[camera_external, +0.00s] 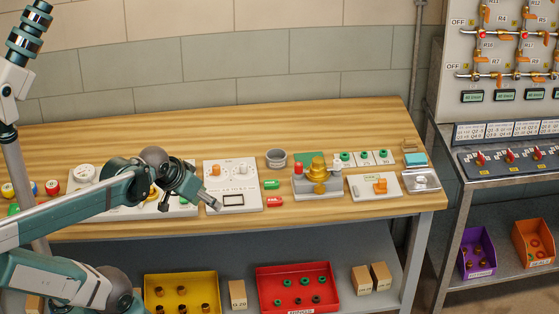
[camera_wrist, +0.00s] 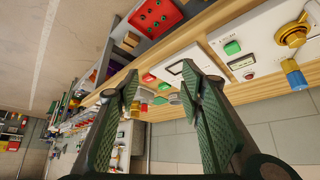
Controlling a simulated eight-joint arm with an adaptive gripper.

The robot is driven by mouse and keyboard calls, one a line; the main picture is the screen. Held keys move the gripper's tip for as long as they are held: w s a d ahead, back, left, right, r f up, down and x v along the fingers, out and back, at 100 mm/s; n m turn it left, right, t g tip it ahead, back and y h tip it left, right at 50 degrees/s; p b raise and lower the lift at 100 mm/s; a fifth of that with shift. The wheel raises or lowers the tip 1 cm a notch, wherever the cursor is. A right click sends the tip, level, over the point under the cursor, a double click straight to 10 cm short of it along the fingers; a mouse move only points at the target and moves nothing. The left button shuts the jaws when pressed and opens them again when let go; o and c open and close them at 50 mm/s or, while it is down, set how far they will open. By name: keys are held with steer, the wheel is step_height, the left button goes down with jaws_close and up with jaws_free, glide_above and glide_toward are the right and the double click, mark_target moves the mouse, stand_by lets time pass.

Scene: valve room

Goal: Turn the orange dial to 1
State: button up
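A white panel (camera_external: 246,201) near the middle of the bench carries an orange knob (camera_external: 216,170) at its upper left. A smaller white panel (camera_external: 357,187) further right carries another orange knob (camera_external: 380,186). I cannot tell which one is the dial, and their markings are too small to read. My gripper (camera_external: 215,204) is over the lower left part of the middle panel, in front of its orange knob. In the wrist view my gripper (camera_wrist: 160,85) has its two fingers apart with nothing held between them. No orange dial is clear in that view.
A grey box with a brass valve (camera_external: 318,172) stands between the two panels. A grey round cup (camera_external: 276,158) and green and red blocks (camera_external: 273,185) lie nearby. The wrist view shows a yellow dial (camera_wrist: 293,35) and a blue knob (camera_wrist: 293,75). The back of the bench is clear.

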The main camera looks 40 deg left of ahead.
steer(key=shift+w+a+r+p, duration=0.3)
steer(key=shift+w+r+p, duration=0.2)
steer(key=shift+w+r, duration=0.15)
steer(key=shift+c, duration=0.6)
steer(key=n+g+p, duration=0.7)
steer(key=n+p, duration=0.3)
steer(key=p, duration=0.6)
glide_above(216, 166)
steer(key=d, duration=0.1)
step_height(216, 166, down, 4)
steer(key=shift+s+f, duration=0.1)
steer(key=shift+s, duration=0.05)
steer(key=shift+w+a+f, duration=0.2)
steer(key=shift+a+f, duration=0.15)
steer(key=shift+f, duration=0.2)
steer(key=shift+s+f, duration=0.1)
steer(key=shift+f, duration=3.8)
steer(key=c, duration=0.9)
